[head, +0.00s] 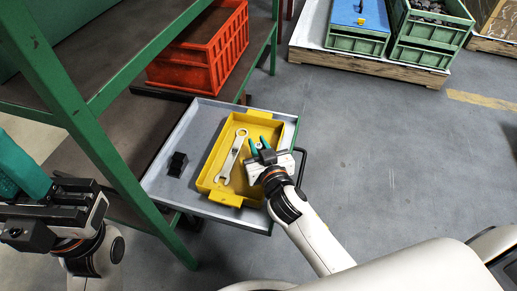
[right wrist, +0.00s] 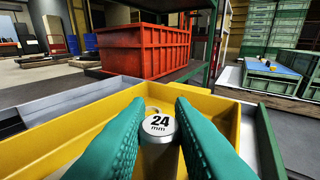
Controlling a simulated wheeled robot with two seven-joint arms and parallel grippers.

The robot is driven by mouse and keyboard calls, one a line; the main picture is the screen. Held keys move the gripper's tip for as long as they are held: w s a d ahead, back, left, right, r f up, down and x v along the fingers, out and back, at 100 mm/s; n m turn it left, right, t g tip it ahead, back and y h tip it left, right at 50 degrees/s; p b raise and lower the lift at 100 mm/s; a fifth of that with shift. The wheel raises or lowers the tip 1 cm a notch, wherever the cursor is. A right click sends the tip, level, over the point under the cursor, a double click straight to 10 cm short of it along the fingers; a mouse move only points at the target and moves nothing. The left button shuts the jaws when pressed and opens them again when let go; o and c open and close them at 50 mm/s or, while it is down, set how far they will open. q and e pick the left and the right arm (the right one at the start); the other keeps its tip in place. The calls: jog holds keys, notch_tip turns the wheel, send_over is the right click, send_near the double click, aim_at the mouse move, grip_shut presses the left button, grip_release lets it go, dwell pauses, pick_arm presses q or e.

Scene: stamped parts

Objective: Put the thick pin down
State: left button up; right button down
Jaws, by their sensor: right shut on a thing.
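The thick pin (right wrist: 160,145) is a grey metal cylinder with "24 mm" on its top face. In the right wrist view it stands upright between the two teal fingers of my right gripper (right wrist: 160,130), which is shut on it. In the head view my right gripper (head: 258,145) is over the right side of the yellow tray (head: 209,179); the pin is hard to make out there. The pin's lower end is hidden, so I cannot tell whether it touches the tray. My left gripper (head: 22,172) is at the left edge, away from the tray; its opening is unclear.
A wrench (head: 232,158) lies in the yellow tray, left of my right gripper. The tray sits on a grey cart top (head: 185,137) beside a small black block (head: 177,164). A green rack post (head: 85,115) stands close on the left. A red crate (head: 205,50) is behind.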

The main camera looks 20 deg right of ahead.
jog(key=c, duration=1.7)
grip_release()
jog(key=shift+f, duration=0.1)
jog(key=o, duration=0.4)
jog(key=shift+o, duration=0.2)
